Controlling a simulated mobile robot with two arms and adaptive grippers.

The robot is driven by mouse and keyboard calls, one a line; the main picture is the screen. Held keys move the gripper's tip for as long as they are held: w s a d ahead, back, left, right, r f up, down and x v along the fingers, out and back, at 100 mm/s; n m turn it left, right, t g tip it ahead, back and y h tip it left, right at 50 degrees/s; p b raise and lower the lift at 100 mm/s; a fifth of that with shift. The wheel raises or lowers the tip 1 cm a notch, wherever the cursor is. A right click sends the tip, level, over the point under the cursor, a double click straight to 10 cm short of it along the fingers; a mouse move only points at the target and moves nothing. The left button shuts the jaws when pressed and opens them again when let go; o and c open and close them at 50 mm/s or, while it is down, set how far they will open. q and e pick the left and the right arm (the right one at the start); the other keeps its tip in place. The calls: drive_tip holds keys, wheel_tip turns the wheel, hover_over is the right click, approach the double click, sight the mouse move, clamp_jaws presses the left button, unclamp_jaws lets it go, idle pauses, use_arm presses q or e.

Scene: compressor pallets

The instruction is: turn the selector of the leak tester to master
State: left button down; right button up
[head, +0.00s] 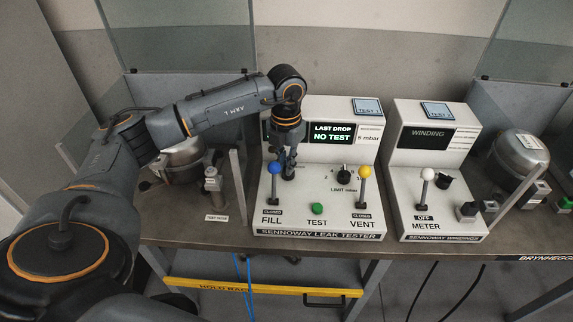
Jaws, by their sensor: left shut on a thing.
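The white leak tester (316,236) stands on the bench, with a lit display (332,132) reading "LAST DROP NO TEST". My left gripper (288,170) reaches down from above to the left part of its sloped panel. It is shut on what appears to be the selector, between the blue fill lever and the limit knob. The fingers hide the selector and its labels, so its setting cannot be read. The black limit knob (344,170) is apart from the gripper, to the right. My right gripper is not in view.
The blue fill lever (274,169) stands close left of my fingers. The yellow vent lever (363,173) and green test button (317,208) are on the same panel. The winding meter (440,205) stands to the right. A compressor (518,152) sits at far right.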

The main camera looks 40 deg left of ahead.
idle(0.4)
use_arm(q)
drive_tip(key=c, duration=1.4)
unclamp_jaws()
drive_tip(key=shift+c, duration=0.2)
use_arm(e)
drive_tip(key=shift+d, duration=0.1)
use_arm(q)
wheel_tip(320, 180, up, 12)
